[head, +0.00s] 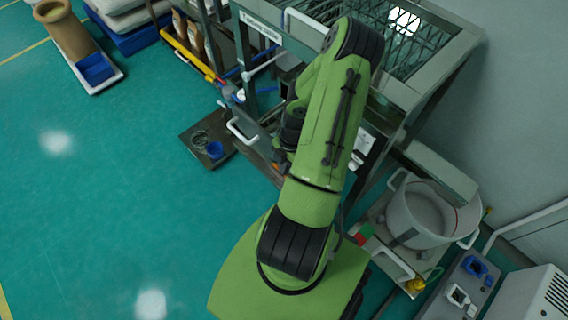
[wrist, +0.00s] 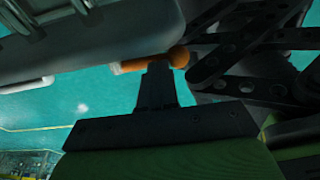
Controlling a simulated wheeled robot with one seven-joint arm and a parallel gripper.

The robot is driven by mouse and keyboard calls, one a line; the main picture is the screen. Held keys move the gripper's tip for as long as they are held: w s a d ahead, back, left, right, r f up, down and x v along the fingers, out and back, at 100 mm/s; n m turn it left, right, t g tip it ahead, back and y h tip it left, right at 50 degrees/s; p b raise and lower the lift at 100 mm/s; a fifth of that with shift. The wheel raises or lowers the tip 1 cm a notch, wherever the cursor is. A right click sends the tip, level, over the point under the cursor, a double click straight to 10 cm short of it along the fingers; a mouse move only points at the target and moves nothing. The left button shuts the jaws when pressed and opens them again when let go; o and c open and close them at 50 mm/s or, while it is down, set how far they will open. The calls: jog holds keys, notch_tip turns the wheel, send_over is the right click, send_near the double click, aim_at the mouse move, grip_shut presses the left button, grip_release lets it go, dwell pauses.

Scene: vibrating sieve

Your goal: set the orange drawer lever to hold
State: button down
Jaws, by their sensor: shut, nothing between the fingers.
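The orange lever (wrist: 138,65) shows in the wrist view as a short bar with a rounded knob at its right end. It lies just below a grey panel edge, and a dark bracket stands in front of its middle. My gripper (wrist: 203,66) is the black linked fingers at the right of the wrist view. It is shut and empty, with its tips close beside the knob; whether they touch I cannot tell. In the head view my green arm hides most of the gripper, and a small orange spot shows beside it, too small to identify.
A large grey metal frame with a mesh top (head: 395,35) stands behind my arm. A white handle (head: 240,131) projects at its left. A steel pot (head: 425,212) stands at the right, and a dark tray (head: 208,160) lies left of the frame.

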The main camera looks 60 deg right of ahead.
jog(key=shift+s+f+b, duration=0.25)
jog(key=shift+f+b, duration=0.15)
jog(key=shift+b, duration=0.25)
jog(key=shift+s+a+f+b, duration=0.1)
jog(key=shift+s+f+b, duration=0.2)
jog(key=shift+f+b, duration=0.6)
jog(key=shift+s+f+b, duration=0.15)
jog(key=shift+f+b, duration=0.45)
jog(key=shift+b, duration=0.35)
jog(key=shift+f, duration=0.15)
